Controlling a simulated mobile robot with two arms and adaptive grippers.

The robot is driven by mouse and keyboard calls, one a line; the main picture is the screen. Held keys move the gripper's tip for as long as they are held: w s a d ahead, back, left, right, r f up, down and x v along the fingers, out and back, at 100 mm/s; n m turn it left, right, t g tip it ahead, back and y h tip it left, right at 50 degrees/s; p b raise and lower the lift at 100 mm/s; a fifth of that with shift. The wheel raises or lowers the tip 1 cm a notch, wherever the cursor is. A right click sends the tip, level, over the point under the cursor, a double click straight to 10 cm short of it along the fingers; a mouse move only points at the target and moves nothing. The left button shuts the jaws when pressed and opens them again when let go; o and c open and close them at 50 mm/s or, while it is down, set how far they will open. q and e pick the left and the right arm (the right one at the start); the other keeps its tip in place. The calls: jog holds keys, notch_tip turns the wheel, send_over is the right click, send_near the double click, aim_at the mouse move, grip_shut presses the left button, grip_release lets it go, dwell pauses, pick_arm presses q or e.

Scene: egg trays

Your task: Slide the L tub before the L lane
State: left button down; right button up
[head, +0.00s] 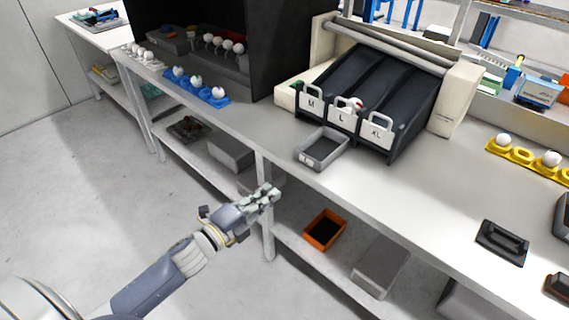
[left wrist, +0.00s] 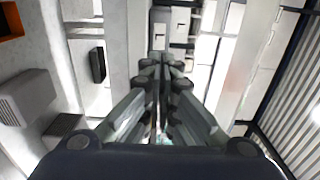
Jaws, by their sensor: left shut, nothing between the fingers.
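A grey open tub (head: 318,163) sits on the worktop close in front of the grader's lane mouths, near the M and L signs. Its small white front label is too small to read surely. The L lane's white sign (head: 342,117) stands between the M sign (head: 311,104) and the XL sign (head: 376,132). My left gripper (head: 272,192) is shut and empty, off the worktop's front edge, to the left of and nearer than the tub. Its shut fingers (left wrist: 160,75) also show in the left wrist view. My right gripper is out of view.
A white egg (head: 355,103) shows by the L sign. Blue egg trays (head: 205,92) lie left, a yellow tray (head: 520,156) right. A black handled piece (head: 502,243) lies on the worktop at right. An orange bin (head: 311,238) stands on the lower shelf. The worktop right of the tub is clear.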

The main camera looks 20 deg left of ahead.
aim_at(309, 162)
pick_arm(q)
jog(key=p+x, duration=0.1)
jog(key=x, duration=1.1)
jog(key=shift+w+d+p, duration=0.15)
jog(key=shift+p, duration=0.25)
jog(key=shift+w+d, duration=0.2)
jog(key=shift+w, duration=0.4)
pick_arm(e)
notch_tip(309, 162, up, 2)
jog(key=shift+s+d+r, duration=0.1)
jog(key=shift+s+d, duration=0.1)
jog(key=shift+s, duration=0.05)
pick_arm(q)
jog(key=shift+w+d, duration=0.25)
jog(key=shift+w, duration=0.4)
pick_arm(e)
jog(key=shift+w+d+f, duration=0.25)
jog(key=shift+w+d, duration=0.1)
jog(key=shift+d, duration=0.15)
pick_arm(q)
jog(key=shift+a, duration=0.1)
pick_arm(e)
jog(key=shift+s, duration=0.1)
